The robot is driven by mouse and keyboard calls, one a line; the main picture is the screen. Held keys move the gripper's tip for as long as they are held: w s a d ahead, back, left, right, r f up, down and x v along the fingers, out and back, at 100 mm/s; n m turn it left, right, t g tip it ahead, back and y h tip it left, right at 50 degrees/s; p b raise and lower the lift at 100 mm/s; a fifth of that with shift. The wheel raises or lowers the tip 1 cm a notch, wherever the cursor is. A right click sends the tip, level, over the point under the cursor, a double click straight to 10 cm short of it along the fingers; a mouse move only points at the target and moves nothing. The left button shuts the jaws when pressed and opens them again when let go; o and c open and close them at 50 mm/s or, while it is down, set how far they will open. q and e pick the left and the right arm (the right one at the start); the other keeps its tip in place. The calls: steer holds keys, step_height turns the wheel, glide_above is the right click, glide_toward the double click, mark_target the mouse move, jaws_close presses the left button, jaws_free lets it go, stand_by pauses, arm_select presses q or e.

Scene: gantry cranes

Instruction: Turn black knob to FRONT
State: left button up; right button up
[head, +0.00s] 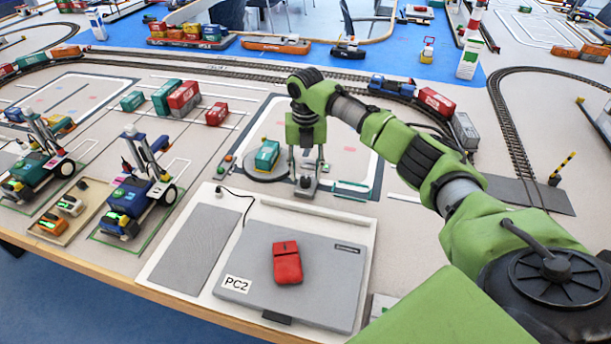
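My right gripper (306,170) points straight down at the near edge of the dark-bordered pad behind the laptop. Its two fingers are apart. A small grey block with a dark top (306,184) sits between and just below the fingertips. The black knob may be this dark top, but it is too small and too covered by the fingers to be sure, and its pointing direction cannot be read. I cannot tell whether the fingers touch it. My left gripper is not in view.
A closed grey laptop marked PC2 (330,265) lies in front, with a red object (287,263) on it. A teal container (267,155) stands just left of the gripper. A small button panel (224,165) is further left. Model cranes (140,190) and tracks surround the area.

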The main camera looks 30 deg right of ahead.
mark_target(306, 182)
steer(key=shift+f, duration=1.3)
jaws_close()
steer(key=shift+r, duration=0.1)
